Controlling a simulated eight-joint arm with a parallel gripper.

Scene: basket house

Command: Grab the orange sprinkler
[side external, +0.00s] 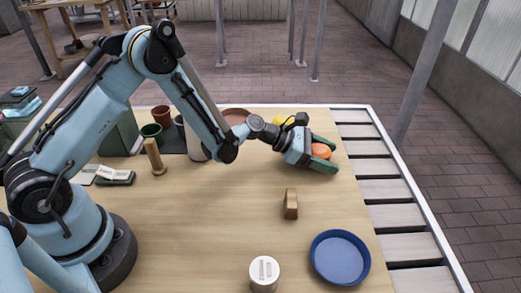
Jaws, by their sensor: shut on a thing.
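The orange sprinkler (321,151) is at the far right part of the wooden table, between the green fingers of my gripper (325,153). My gripper reaches in from the left and is shut on it. Only part of the orange surface shows, since the fingers and wrist cover the rest. I cannot tell whether the sprinkler touches the table or is lifted.
A yellow thing (284,121) and a terracotta dish (237,116) lie behind my wrist. A brown block (291,204), a blue dish (340,257) and a white-lidded jar (264,272) stand nearer. Pots (152,131) are at the left back. The table's middle is clear.

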